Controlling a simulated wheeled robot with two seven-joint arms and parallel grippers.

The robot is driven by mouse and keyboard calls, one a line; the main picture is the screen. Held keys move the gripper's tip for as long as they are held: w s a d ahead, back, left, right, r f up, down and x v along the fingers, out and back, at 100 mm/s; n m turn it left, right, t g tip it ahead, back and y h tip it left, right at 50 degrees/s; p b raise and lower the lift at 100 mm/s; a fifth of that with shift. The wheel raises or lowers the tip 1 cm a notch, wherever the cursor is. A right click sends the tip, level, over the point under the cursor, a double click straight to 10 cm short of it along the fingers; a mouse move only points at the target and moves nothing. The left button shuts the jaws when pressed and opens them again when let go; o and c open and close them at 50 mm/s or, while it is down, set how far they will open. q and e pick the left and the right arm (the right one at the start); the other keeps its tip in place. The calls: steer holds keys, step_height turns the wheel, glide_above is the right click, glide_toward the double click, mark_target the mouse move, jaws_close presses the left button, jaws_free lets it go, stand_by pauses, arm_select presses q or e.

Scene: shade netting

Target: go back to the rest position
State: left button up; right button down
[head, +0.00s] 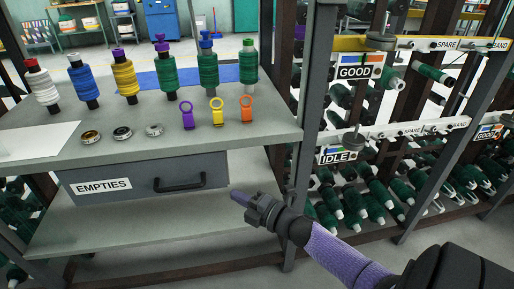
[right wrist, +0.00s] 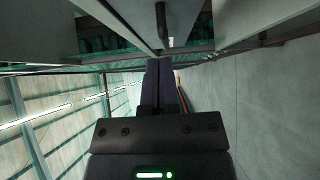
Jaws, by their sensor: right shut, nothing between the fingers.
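My right gripper (head: 240,199) is in front of the grey workbench, below the drawer handle and off to its right in the head view. Its fingers are together and hold nothing. In the right wrist view its two dark fingers (right wrist: 160,88) lie side by side, pointing toward the bench. The drawer (head: 145,178) labelled EMPTIES looks shut, and its black handle (head: 180,184) is apart from the gripper. My left gripper is not in the head view.
The bench top (head: 250,130) holds several yarn bobbins, such as a blue one (head: 83,83), small rings and coloured clips like the orange one (head: 246,108). A rack with GOOD (head: 355,72) and IDLE (head: 337,156) signs stands at right. Open floor (head: 350,262) lies in front.

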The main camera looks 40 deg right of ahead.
steer(key=s+f+m+g+h+p, duration=0.1)
steer(key=s+f+m+g+h, duration=0.65)
steer(key=s+f, duration=1.35)
steer(key=s+a+f+m+g+y, duration=0.1)
steer(key=s+a+f+m+g, duration=0.25)
steer(key=s, duration=0.65)
steer(key=s+a+f+m+g+y, duration=0.1)
steer(key=s+a+f+m+g, duration=0.3)
steer(key=s, duration=0.5)
steer(key=s+a+f+m+g+y, duration=0.1)
steer(key=s+a+f+m+g, duration=0.3)
steer(key=s, duration=0.6)
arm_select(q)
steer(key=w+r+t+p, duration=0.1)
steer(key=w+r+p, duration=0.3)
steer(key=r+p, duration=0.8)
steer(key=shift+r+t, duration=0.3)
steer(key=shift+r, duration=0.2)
arm_select(e)
steer(key=w+d+r+n, duration=0.1)
steer(key=w+r, duration=0.3)
steer(key=r, duration=0.9)
steer(key=shift+w+d+r+n+t, duration=0.15)
steer(key=shift+d+r+n+t, duration=0.2)
steer(key=shift+d, duration=0.3)
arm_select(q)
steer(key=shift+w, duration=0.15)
arm_select(e)
steer(key=shift+f, duration=0.1)
